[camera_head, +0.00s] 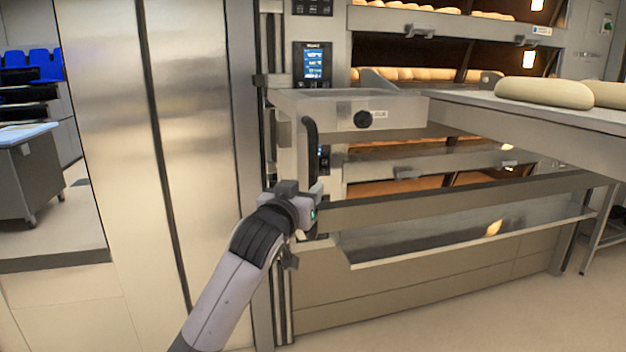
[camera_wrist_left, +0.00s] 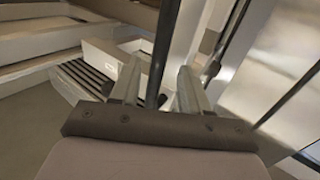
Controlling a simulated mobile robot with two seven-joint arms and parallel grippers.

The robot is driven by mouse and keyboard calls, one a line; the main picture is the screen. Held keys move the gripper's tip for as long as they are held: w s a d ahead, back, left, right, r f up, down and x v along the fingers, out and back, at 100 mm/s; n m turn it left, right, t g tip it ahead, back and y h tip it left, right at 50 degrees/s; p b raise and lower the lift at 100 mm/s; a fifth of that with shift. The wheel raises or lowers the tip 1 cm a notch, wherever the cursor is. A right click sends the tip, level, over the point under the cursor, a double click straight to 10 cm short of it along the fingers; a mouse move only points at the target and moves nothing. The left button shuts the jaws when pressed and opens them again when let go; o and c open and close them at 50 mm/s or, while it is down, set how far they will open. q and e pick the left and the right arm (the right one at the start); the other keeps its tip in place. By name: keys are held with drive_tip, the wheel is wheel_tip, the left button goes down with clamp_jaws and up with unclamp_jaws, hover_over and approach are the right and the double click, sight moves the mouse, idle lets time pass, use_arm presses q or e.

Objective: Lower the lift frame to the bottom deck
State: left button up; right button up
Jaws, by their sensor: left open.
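The lift frame (camera_head: 400,110) is a grey metal frame in front of the deck oven, level with the middle decks. It has a black knob on its front plate and a black upright handle (camera_head: 310,140) at its left end. My left gripper (camera_head: 300,192) is at the lower part of this handle. In the left wrist view, a dark bar, apparently the handle (camera_wrist_left: 158,55), runs between the two open fingers of the gripper (camera_wrist_left: 158,88). I cannot tell whether they touch it. The bottom deck (camera_head: 420,236) opens low in the oven, with a metal shelf in front.
A loader board (camera_head: 540,108) with pale loaves (camera_head: 545,92) juts out at the right of the frame. Upper decks hold more loaves. A steel cabinet (camera_head: 190,130) stands left of the oven, a control screen (camera_head: 313,64) beside the decks. The floor at lower right is clear.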

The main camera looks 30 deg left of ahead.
sight(311, 183)
use_arm(q)
drive_tip(key=shift+p+x, duration=0.55)
drive_tip(key=shift+x, duration=2.55)
drive_tip(key=shift+f, duration=0.15)
clamp_jaws()
